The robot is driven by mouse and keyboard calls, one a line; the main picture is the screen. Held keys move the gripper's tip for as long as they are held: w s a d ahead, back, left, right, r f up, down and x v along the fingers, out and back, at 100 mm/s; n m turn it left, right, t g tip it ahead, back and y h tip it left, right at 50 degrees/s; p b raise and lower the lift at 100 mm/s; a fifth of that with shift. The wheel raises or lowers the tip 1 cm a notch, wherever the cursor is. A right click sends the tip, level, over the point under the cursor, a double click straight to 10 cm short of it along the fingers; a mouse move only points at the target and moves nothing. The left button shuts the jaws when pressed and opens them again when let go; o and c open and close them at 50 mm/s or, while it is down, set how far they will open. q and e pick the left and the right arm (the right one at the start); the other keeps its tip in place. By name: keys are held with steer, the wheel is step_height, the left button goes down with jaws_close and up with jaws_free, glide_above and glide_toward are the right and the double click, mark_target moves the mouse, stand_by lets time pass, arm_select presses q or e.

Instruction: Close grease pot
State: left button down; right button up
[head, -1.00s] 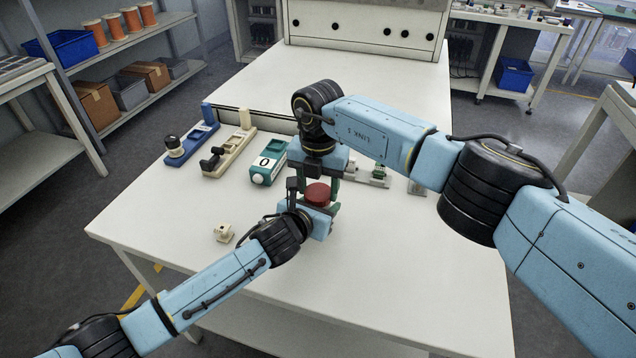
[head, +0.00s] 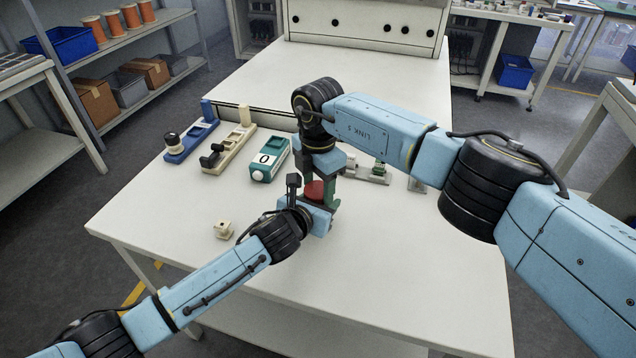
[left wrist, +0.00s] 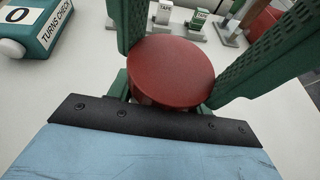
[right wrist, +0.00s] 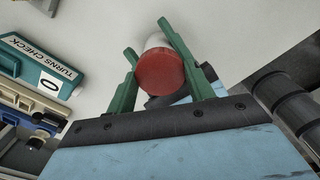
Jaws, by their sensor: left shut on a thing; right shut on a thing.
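The red round lid (head: 314,190) of the grease pot is at the middle of the table, between my two grippers. It shows as a flat red disc in the left wrist view (left wrist: 172,72). My right gripper (head: 320,194) comes down from above and is shut on the lid, a green finger on either side. My left gripper (head: 318,214) comes in low from the side and is shut on the pot. A pale part of the pot (right wrist: 157,41) shows beyond the lid in the right wrist view; fingers hide most of its body. I cannot tell how tightly the lid sits.
Behind stand a teal turns-check box (head: 269,160), a cream fixture (head: 229,150) and a blue fixture (head: 191,140). A small cream block (head: 223,230) lies left of my left gripper. The table front is clear.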

steer(key=o, duration=0.9)
steer(key=shift+r, duration=2.3)
steer(key=shift+c, duration=0.2)
